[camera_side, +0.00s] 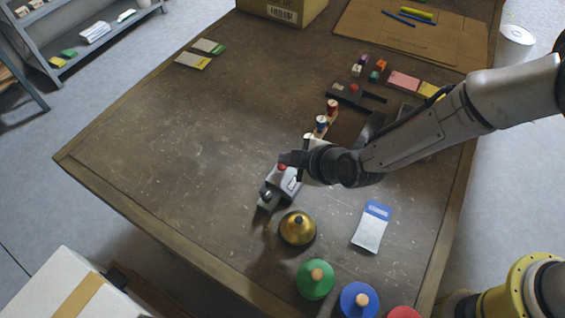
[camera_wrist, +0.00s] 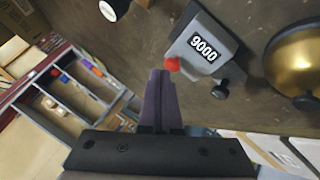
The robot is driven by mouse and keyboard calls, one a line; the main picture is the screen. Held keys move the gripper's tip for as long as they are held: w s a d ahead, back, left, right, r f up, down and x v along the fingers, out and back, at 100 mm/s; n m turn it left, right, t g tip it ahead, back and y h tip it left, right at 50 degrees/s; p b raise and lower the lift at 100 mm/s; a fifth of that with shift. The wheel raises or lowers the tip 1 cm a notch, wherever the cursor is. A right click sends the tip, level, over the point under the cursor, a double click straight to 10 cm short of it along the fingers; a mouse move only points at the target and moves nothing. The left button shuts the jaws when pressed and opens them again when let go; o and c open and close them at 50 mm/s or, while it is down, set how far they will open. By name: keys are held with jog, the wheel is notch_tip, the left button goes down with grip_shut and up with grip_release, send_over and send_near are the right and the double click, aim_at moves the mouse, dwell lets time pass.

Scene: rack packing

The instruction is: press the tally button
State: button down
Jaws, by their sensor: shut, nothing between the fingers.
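The tally counter (camera_side: 284,184) is a small grey box on the table. In the side view my gripper (camera_side: 290,158) is just above and behind the button. I cannot tell whether the fingertips touch it.
A brass bell (camera_side: 297,229) stands close in front of the counter. Green (camera_side: 315,282) and blue (camera_side: 358,302) domed pieces stand at the table's front edge. A blue-topped card (camera_side: 372,227) lies to the right. A compartment rack (camera_wrist: 70,90) is at the left in the wrist view.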

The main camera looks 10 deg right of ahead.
jog(key=shift+f, duration=0.55)
dwell(0.7)
jog(key=shift+r, duration=0.95)
jog(key=shift+r, duration=2.5)
